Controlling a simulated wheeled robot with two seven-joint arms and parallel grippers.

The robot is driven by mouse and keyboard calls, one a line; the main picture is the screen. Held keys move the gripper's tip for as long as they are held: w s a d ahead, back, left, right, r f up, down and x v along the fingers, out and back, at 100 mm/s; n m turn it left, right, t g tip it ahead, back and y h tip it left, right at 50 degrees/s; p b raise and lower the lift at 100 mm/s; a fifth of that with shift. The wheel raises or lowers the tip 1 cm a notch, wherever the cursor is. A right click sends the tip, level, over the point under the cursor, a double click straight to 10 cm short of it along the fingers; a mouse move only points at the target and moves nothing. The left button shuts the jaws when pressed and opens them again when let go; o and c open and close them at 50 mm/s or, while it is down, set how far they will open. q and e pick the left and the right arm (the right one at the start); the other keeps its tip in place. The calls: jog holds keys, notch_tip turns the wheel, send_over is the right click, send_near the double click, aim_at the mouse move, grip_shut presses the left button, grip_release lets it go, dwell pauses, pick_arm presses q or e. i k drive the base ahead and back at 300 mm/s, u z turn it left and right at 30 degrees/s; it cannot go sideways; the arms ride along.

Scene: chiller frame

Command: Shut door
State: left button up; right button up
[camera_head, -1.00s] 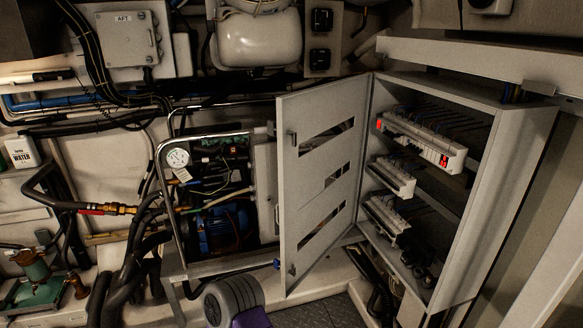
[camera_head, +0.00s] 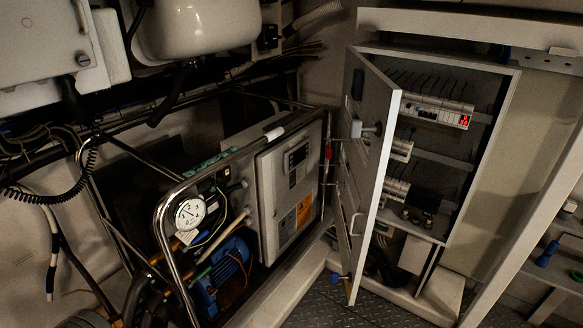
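The grey metal door (camera_head: 363,172) of the electrical cabinet (camera_head: 508,110) is hinged at the cabinet's left side. The open side shows rows of breakers (camera_head: 436,111) with a red lit display. The door hides the cabinet's left part. Neither of my grippers is in view.
A steel tube frame (camera_head: 162,235) with a gauge (camera_head: 190,213), a blue motor (camera_head: 222,272) and a grey control box (camera_head: 290,190) stands left of the door. A white tank (camera_head: 190,28) hangs above. Checkered floor (camera_head: 372,308) lies below the door.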

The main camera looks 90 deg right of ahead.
aim_at(375, 100)
jog(key=i, duration=0.35)
jog(key=z, duration=3.8)
jog(key=k, duration=0.55)
jog(key=z, duration=0.4)
jog(key=i, duration=1.25)
jog(key=z, duration=0.5)
